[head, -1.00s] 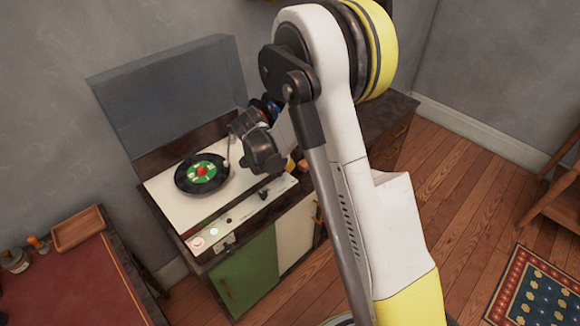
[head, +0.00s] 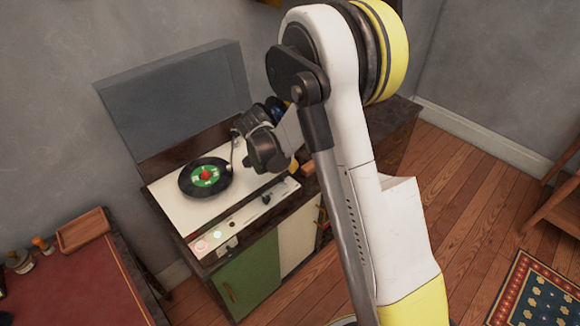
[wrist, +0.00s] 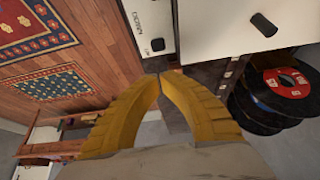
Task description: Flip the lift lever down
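The record player (head: 225,207) has a white deck and a raised grey lid. A black record with a green label (head: 206,177) lies on it, and a thin tonearm (head: 233,155) stands beside the record. A black knob (head: 266,199) is on the front control strip. My gripper's yellow fingers (wrist: 160,77) meet at the tips and look shut and empty. In the wrist view they point at the end of a white lettered strip (wrist: 148,25) with a small black control (wrist: 157,44). A black handle-like part (wrist: 263,25) is on the white surface right of it. I cannot tell which part is the lift lever.
The player stands on a cabinet with a green door (head: 250,275). Several records (wrist: 280,95) are at the right of the wrist view. A red-topped table (head: 85,280) with a wooden tray (head: 83,230) stands at left.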

